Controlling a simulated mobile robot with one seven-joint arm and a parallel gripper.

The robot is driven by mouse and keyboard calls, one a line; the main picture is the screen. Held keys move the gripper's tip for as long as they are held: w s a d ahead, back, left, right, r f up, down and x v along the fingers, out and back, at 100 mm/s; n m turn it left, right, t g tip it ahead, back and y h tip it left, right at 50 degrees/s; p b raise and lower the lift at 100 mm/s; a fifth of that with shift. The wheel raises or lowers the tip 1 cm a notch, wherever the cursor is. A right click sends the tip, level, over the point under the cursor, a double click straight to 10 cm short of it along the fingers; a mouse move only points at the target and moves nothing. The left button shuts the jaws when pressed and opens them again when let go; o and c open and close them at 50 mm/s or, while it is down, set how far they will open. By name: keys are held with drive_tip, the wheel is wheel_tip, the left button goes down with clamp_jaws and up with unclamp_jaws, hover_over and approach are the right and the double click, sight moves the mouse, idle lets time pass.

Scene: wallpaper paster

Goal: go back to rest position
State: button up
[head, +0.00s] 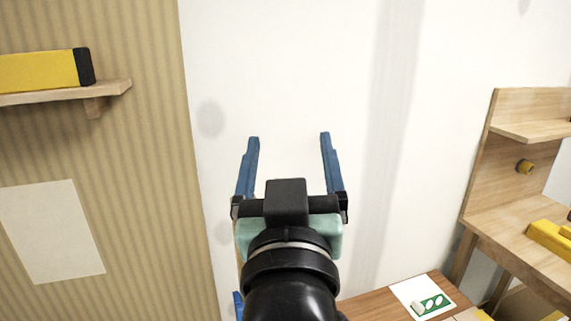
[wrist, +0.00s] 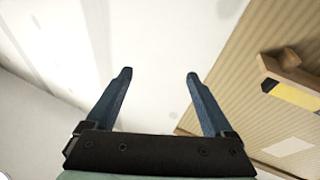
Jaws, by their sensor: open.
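My gripper (head: 289,140) is open and empty, with its two blue fingers well apart. In the head view it is raised in front of the bare white wall (head: 290,60). In the wrist view the open fingers (wrist: 159,74) also show nothing between them but pale wall. I cannot tell how far the fingertips are from the wall.
At left, striped tan wallpaper (head: 150,160) carries a shelf (head: 115,90) with a yellow and black object (head: 40,70) and a white sheet (head: 52,230). At lower right are a wooden table (head: 365,307) with a card (head: 422,297) and a wooden shelf unit (head: 490,225).

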drive_tip(key=s+r+t+p, duration=0.1)
drive_tip(key=s+r+t, duration=0.2)
drive_tip(key=s+r, duration=0.45)
drive_tip(key=s+r+t, duration=0.3)
drive_tip(key=s+r, duration=0.1)
drive_tip(key=r, duration=0.6)
wheel_tip(320, 180, up, 11)
drive_tip(key=w+p, duration=0.1)
drive_tip(key=p, duration=1.1)
drive_tip(key=shift+a+r+m+p, duration=0.15)
drive_tip(key=shift+a+m+p, duration=0.1)
drive_tip(key=shift+m+p, duration=0.15)
